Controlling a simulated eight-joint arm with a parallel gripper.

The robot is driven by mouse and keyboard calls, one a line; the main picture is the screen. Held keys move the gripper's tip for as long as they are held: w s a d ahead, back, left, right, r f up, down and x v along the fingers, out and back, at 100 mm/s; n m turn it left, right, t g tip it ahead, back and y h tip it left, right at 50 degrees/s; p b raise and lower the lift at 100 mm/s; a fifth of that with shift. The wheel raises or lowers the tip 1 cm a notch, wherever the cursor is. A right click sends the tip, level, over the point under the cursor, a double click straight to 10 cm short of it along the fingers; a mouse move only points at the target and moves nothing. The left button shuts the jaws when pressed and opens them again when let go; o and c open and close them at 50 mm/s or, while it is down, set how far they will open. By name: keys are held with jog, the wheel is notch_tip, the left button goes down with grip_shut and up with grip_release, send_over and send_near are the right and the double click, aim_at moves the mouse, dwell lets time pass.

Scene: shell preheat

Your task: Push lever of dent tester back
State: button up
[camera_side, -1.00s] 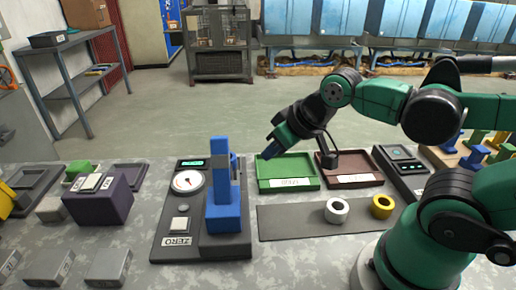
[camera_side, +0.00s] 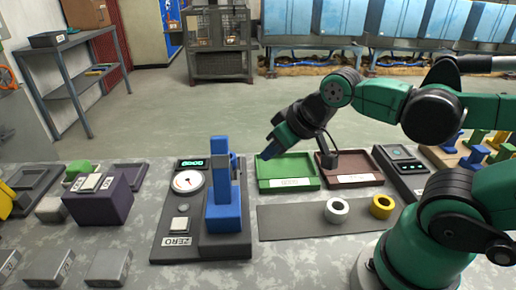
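The dent tester (camera_side: 175,240) stands on the grey table left of centre. It has a dark base, a round dial gauge (camera_side: 187,181), a small green-lit display (camera_side: 191,163), a plate marked ZERO and a blue upright stand (camera_side: 222,205). A small grey part, possibly the lever (camera_side: 234,165), shows at the right of the stand's upper part; its position is hard to read. My gripper (camera_side: 268,148) hangs right of the stand, above the back of the green tray, and looks apart from the tester.
A green tray (camera_side: 288,184) and a brown tray (camera_side: 352,180) lie behind a dark mat (camera_side: 290,224). A silver ring (camera_side: 336,210) and a yellow ring (camera_side: 382,206) sit on the mat. A purple block (camera_side: 100,205) stands left of the tester. A dark device (camera_side: 403,165) is at right.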

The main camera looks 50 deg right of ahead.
jog(key=o, duration=0.3)
jog(key=shift+r, duration=0.15)
jog(key=o, duration=0.5)
notch_tip(320, 180, up, 3)
jog(key=shift+f, duration=0.2)
notch_tip(320, 180, up, 6)
jog(key=r+n+g+y, duration=0.1)
jog(key=n+g+y, duration=0.5)
jog(key=n+g, duration=0.15)
send_over(220, 157)
jog(key=w+d, duration=0.1)
jog(key=d, duration=0.3)
jog(key=shift+n+t, duration=0.35)
jog(key=f, duration=0.5)
jog(key=shift+a, duration=0.2)
jog(key=shift+a+f, duration=0.25)
jog(key=shift+f, duration=0.35)
jog(key=shift+x, duration=2.35)
jog(key=shift+s, duration=0.1)
grip_shut()
